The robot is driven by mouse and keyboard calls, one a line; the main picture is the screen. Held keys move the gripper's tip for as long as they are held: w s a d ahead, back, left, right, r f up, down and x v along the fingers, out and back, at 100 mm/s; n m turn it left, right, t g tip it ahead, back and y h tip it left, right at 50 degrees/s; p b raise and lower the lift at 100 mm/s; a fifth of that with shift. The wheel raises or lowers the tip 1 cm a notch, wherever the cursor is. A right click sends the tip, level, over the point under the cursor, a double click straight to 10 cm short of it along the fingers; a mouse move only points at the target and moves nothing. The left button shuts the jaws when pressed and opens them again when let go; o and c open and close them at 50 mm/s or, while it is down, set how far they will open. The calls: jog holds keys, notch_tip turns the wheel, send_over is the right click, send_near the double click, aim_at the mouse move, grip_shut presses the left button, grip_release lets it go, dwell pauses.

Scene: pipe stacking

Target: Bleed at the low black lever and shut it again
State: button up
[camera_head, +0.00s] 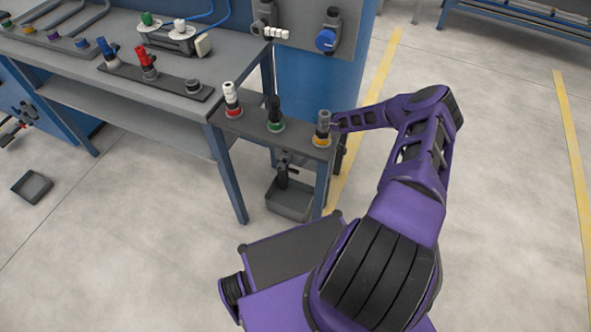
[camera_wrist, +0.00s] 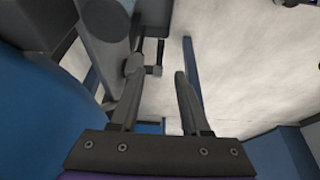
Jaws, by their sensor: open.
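The low black lever (camera_head: 291,160) is on the dark valve fitting under the small shelf, above a grey catch tray (camera_head: 289,203). It is small and dark here, so I cannot tell its setting. My gripper (camera_wrist: 157,68) is open in the wrist view, its two fingers apart. A thin dark bar with a short end piece (camera_wrist: 154,70) shows between and beyond the fingertips; I cannot tell whether it is the lever. In the head view my arm reaches to the shelf's right end, and the gripper is mostly hidden there.
The small shelf (camera_head: 246,124) carries three upright fittings with red, green and yellow rings. A workbench (camera_head: 187,103) with coloured couplings stands to the left. A blue cabinet (camera_head: 310,85) with a blue knob is behind. The floor to the right is clear.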

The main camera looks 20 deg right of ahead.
aim_at(294, 170)
jog(key=b+x, duration=0.2)
jog(key=x, duration=0.8)
jog(key=shift+b, duration=0.35)
jog(key=shift+c, duration=0.2)
grip_shut()
dwell(0.6)
